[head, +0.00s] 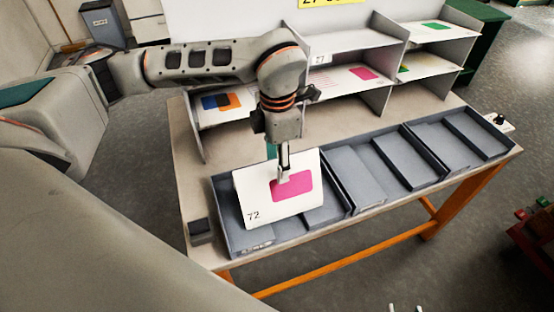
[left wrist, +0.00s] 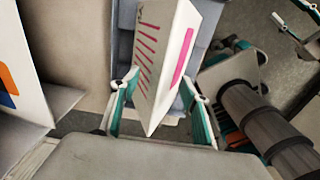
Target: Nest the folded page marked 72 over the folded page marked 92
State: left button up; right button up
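The folded page marked 72 (head: 257,207) is white with a pink patch and hangs tilted over the leftmost grey tray section. In the left wrist view the folded page (left wrist: 166,62) shows pink lines on one face and a pink strip on the other. My left gripper (head: 283,176) is shut on it, with a finger on each side (left wrist: 160,105). Two pale tips of my right gripper (head: 405,308) show at the bottom edge of the head view, apart with nothing visible between them. I cannot make out any page marked 92; the held page hides part of the tray.
The grey tray (head: 228,236) has several sections along the table's front edge; those to the right look empty. A grey shelf (head: 350,41) behind holds several pages, including one with blue and orange patches (head: 205,118) and one with pink (head: 335,80).

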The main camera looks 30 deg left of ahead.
pick_arm(q)
notch_tip(320, 180, up, 12)
dwell(0.7)
dwell(0.5)
